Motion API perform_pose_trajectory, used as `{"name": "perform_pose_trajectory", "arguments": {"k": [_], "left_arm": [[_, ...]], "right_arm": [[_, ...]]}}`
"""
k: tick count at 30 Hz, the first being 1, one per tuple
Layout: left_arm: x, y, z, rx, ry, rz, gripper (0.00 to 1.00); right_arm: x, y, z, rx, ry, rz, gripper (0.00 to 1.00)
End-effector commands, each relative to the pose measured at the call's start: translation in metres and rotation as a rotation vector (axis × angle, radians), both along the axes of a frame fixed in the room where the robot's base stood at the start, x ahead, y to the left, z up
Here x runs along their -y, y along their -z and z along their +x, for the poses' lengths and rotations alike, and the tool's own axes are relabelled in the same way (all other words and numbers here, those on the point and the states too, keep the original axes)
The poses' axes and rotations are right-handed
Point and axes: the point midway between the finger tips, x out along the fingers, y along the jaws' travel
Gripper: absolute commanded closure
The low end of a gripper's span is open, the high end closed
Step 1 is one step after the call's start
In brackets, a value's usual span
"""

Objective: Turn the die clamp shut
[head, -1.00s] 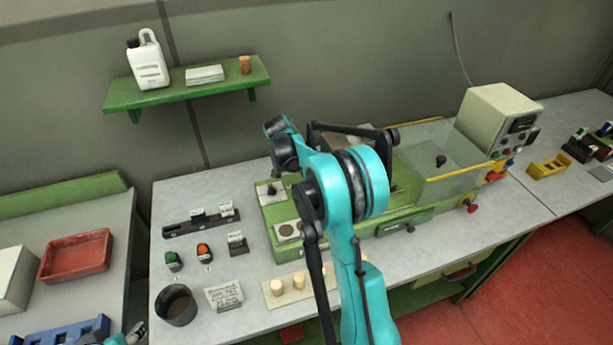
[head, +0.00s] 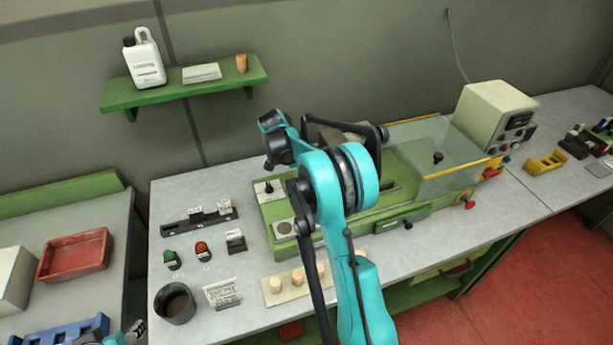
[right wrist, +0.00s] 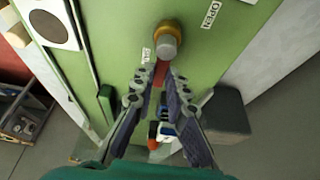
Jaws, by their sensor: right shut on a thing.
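In the right wrist view the die clamp's red lever (right wrist: 162,72) runs down from a brass and grey hub (right wrist: 168,42) on the green machine face. My right gripper (right wrist: 157,82) is shut on this lever, with one finger on each side. The lever points down and slightly left, beside a small white label (right wrist: 146,55); the OPEN label (right wrist: 211,13) is up and right of the hub. In the head view my right arm covers its gripper and the clamp on the green machine (head: 400,215). Only part of my left gripper (head: 136,331) shows at the bottom left.
A white plate with a dark disc (right wrist: 48,22) lies left of the hub, and a dark grey block (right wrist: 226,110) stands at lower right. In the head view a strip with corks (head: 285,287), a dark cup (head: 176,303) and a card (head: 222,293) are on the table.

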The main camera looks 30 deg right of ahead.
Motion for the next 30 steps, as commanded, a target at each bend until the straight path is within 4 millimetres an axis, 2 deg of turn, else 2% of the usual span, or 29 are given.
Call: {"name": "perform_pose_trajectory", "arguments": {"k": [2, 3, 4, 5, 13, 17, 30], "left_arm": [[0.0, 0.0, 0.0, 0.0, 0.0, 0.0, 0.52], [0.0, 0.0, 0.0, 0.0, 0.0, 0.0, 0.52], [0.0, 0.0, 0.0, 0.0, 0.0, 0.0, 0.52], [0.0, 0.0, 0.0, 0.0, 0.0, 0.0, 0.52], [0.0, 0.0, 0.0, 0.0, 0.0, 0.0, 0.52], [0.0, 0.0, 0.0, 0.0, 0.0, 0.0, 0.52], [0.0, 0.0, 0.0, 0.0, 0.0, 0.0, 0.52]], "right_arm": [[-0.001, 0.001, 0.0, -0.001, 0.002, 0.002, 1.0], [-0.001, 0.001, -0.001, -0.001, 0.002, 0.002, 0.76], [-0.001, 0.001, 0.0, -0.002, 0.001, 0.001, 0.68], [-0.001, 0.001, 0.0, -0.001, 0.0, 0.001, 0.66], [0.0, 0.0, 0.0, -0.001, 0.0, 0.001, 0.66], [-0.003, -0.008, 0.001, 0.0, -0.001, 0.0, 0.66], [-0.036, -0.089, 0.009, 0.0, -0.001, 0.001, 0.66]]}}
